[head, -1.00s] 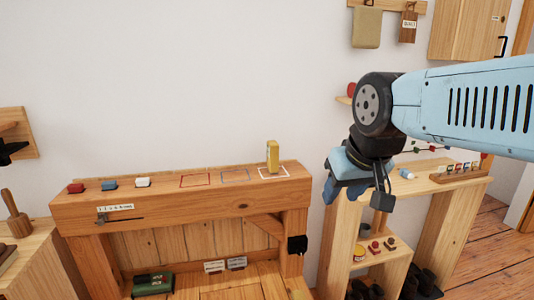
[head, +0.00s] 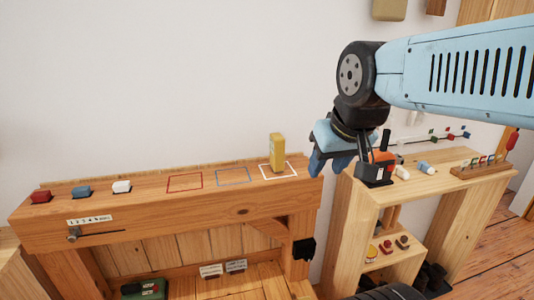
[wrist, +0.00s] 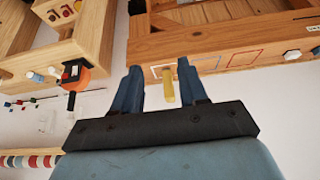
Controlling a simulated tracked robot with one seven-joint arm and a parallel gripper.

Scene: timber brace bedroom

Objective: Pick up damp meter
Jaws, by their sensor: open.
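A yellow upright device (head: 277,152), which looks like the damp meter, stands within a white outlined square at the right end of the timber bench (head: 150,225). In the wrist view the yellow device (wrist: 168,88) shows in the gap between my fingers, but lies beyond them. My gripper (head: 330,158) is open and empty, to the right of the device in the head view and apart from it. Its two blue fingers also show in the wrist view (wrist: 160,85). No finger visibly touches the device.
Red (head: 40,197), blue (head: 82,192) and white (head: 121,187) blocks sit at the bench's left. Red and blue outlines between are empty. A shelf unit (head: 440,170) at the right bears an orange-and-black tool (head: 378,168) and small bottles.

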